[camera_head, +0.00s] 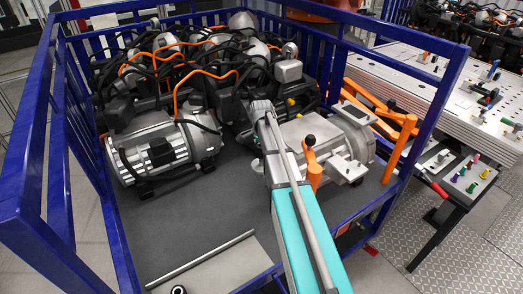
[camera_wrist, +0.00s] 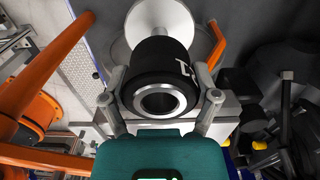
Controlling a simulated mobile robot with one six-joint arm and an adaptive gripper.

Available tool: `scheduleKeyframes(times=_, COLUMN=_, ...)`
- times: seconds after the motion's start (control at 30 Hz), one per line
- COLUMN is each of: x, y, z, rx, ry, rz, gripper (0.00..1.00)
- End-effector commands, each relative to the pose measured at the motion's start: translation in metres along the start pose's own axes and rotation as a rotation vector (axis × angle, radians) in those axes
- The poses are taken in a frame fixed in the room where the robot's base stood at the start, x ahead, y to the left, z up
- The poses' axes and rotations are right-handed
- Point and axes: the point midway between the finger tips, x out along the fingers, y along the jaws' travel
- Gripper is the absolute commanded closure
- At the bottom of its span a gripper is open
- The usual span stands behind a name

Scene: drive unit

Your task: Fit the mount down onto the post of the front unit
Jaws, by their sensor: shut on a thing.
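In the wrist view, my gripper (camera_wrist: 159,73) is shut on the mount (camera_wrist: 182,55), a black cylinder with white lettering and a bright metal ring around a dark hole at its near end. One finger presses on each side of it. Beyond the mount is a pale metal disc with a short stem (camera_wrist: 152,14), which looks like the post; the mount overlaps it in the picture, and I cannot tell whether they touch. In the head view, the front unit (camera_head: 338,132), a silver housing, sits at the right of the crate. My arm hides my gripper and the mount there.
Orange bars (camera_head: 397,150) stand beside the front unit, and one curves close to the mount in the wrist view (camera_wrist: 216,40). Another silver motor (camera_head: 160,150) and many black cables fill the crate's left and back. Blue crate rails (camera_head: 65,185) surround the units.

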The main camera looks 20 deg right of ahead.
Motion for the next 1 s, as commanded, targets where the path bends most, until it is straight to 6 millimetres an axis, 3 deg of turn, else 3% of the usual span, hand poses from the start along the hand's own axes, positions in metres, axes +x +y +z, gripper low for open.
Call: scheduleKeyframes(times=1.0, x=0.019, y=0.000, z=0.001, rx=-0.002, ry=0.000, rz=0.000, gripper=0.83)
